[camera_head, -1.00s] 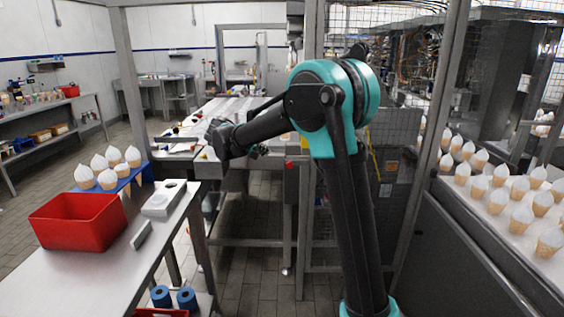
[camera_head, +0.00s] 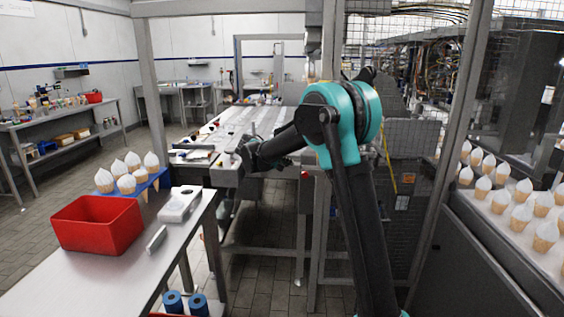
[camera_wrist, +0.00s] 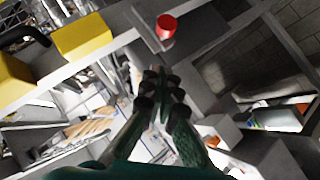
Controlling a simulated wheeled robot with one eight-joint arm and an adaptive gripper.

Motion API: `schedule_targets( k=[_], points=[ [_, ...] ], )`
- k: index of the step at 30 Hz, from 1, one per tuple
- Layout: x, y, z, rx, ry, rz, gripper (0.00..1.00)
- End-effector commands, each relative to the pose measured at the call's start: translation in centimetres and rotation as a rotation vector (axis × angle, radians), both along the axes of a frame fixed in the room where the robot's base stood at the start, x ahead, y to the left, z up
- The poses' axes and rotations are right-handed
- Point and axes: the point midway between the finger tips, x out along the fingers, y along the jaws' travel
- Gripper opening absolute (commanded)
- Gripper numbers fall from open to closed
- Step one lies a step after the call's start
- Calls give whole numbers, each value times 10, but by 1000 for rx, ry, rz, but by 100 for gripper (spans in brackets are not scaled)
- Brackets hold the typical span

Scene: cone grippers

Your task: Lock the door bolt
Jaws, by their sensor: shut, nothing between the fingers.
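A red round knob (camera_wrist: 166,26) sits by a grey bar on a metal frame at the top of the wrist view. A small red part (camera_head: 305,174) also shows on the frame post in the head view. I cannot tell whether either belongs to the door bolt; no bolt is clearly recognisable. My gripper (camera_wrist: 160,76) is shut and empty in the middle of the wrist view, with the red knob above its fingertips in the picture. In the head view my arm reaches left towards the metal frame, and its fingers are too small and dark to make out.
A steel table (camera_head: 110,285) at left holds a red bin (camera_head: 98,224) and a blue cone rack (camera_head: 158,180). A long conveyor table (camera_head: 240,120) lies beyond my arm. Metal posts and wire mesh stand close to the arm. Cones fill a tray at right.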

Motion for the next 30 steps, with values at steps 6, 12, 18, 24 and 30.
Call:
schedule_targets(
  k=[6, 12, 18, 24, 30],
  points=[
    [16, -25, -23, 1, -1, 0, 0],
    [14, -39, -37, 0, 1, -1, 0],
    [13, -42, -41, 0, 1, 1, 0],
    [13, -42, -41, 0, 1, 1, 0],
    [13, -55, -41, 1, 0, -1, 0]
  ],
)
